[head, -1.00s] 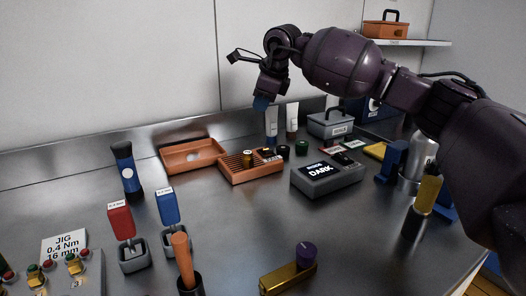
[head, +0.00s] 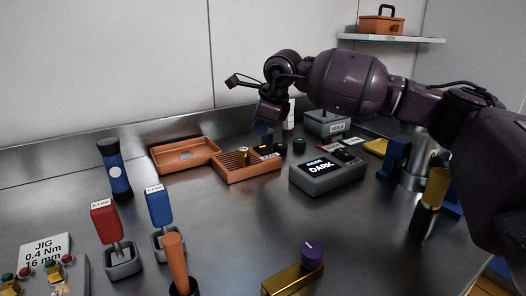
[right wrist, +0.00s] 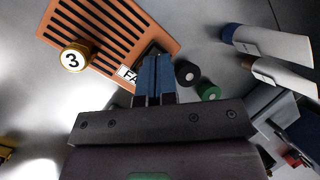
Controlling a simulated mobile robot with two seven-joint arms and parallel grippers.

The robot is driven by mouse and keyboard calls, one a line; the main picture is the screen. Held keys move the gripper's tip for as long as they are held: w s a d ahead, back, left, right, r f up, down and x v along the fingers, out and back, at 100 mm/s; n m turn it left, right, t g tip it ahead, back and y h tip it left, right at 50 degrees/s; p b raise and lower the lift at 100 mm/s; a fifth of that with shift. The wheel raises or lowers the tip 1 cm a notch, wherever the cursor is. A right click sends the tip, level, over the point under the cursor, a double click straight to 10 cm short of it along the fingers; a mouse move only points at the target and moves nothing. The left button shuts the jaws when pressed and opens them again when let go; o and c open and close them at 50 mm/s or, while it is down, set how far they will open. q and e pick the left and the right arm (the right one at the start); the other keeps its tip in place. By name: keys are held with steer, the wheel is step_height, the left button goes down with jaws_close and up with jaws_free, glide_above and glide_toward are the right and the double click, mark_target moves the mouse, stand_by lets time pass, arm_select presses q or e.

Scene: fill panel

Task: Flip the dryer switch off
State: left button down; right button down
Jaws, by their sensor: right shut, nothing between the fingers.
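An orange slatted box (head: 247,174), which I take to be the dryer, lies on the metal bench. It also shows at the top left of the right wrist view (right wrist: 110,30). At its right end is a small dark switch housing (head: 264,149) with a white label beginning "FA" (right wrist: 127,75). My right gripper (head: 262,132) has blue fingertips and is shut and empty. In the right wrist view the fingertips (right wrist: 155,62) overlap the housing and hide part of it. I cannot tell whether they touch it or which way the switch sits. My left gripper is not in view.
A gold cap marked 3 (right wrist: 74,57) sits on the slats. A black cap (right wrist: 187,73) and a green cap (right wrist: 208,92) stand close right of the fingers, with tubes (right wrist: 270,42) beyond. A grey "DARK" box (head: 328,178) stands right; an orange tray (head: 185,157) left.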

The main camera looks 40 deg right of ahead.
mark_target(258, 147)
steer(key=shift+s+f, duration=0.3)
steer(key=shift+f, duration=0.35)
steer(key=shift+f, duration=0.2)
stand_by(1.6)
steer(key=shift+f, duration=0.2)
steer(key=shift+s+f, duration=0.1)
steer(key=shift+f, duration=0.3)
stand_by(0.8)
steer(key=shift+r, duration=0.1)
